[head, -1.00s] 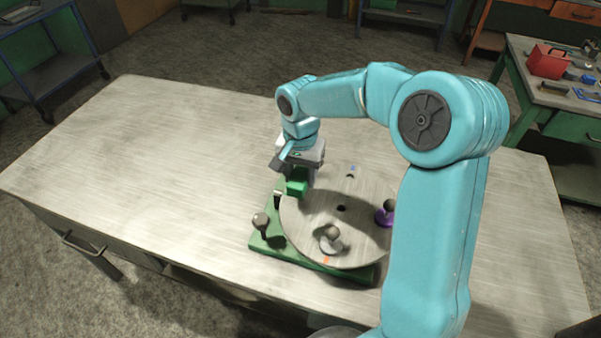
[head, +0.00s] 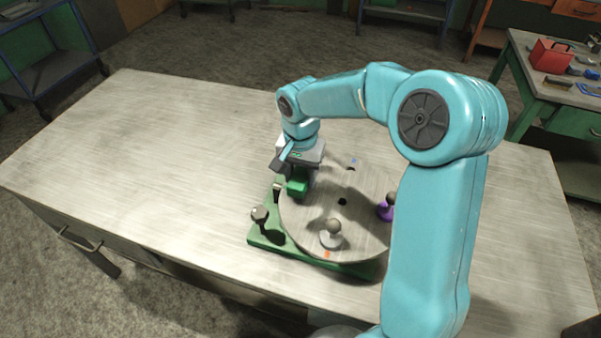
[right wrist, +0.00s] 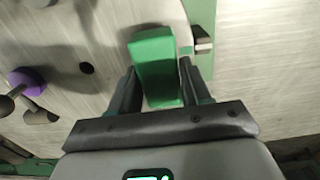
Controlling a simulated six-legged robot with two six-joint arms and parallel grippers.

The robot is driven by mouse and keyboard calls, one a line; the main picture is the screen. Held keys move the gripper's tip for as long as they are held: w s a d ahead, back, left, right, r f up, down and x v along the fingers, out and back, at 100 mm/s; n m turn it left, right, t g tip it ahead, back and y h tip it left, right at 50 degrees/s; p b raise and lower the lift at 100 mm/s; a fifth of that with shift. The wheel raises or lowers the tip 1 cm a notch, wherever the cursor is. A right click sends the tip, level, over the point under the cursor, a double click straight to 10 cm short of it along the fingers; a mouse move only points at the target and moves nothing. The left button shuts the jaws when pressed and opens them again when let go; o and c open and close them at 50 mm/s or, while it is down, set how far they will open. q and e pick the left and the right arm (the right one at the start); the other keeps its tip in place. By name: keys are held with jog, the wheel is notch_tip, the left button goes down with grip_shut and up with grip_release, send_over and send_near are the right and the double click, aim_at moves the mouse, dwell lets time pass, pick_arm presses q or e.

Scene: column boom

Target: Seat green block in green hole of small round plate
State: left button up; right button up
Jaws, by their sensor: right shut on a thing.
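The green block (head: 297,187) is between the fingers of my right gripper (head: 300,178), at the far left part of the round grey plate (head: 312,222). The left gripper is not in view.
The plate sits on a green base (head: 290,250) with a dark-knobbed clamp (head: 261,214) at its left. A purple knobbed piece (head: 386,211) and a grey knobbed piece (head: 332,232) stand on the plate. The table's left side (head: 150,150) is clear.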

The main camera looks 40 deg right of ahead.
aim_at(301, 174)
jog(key=shift+f+b, duration=0.75)
jog(key=shift+f, duration=0.25)
jog(key=shift+r, duration=0.1)
jog(key=o, duration=0.8)
jog(key=shift+r+p, duration=2.85)
jog(key=shift+r, duration=0.85)
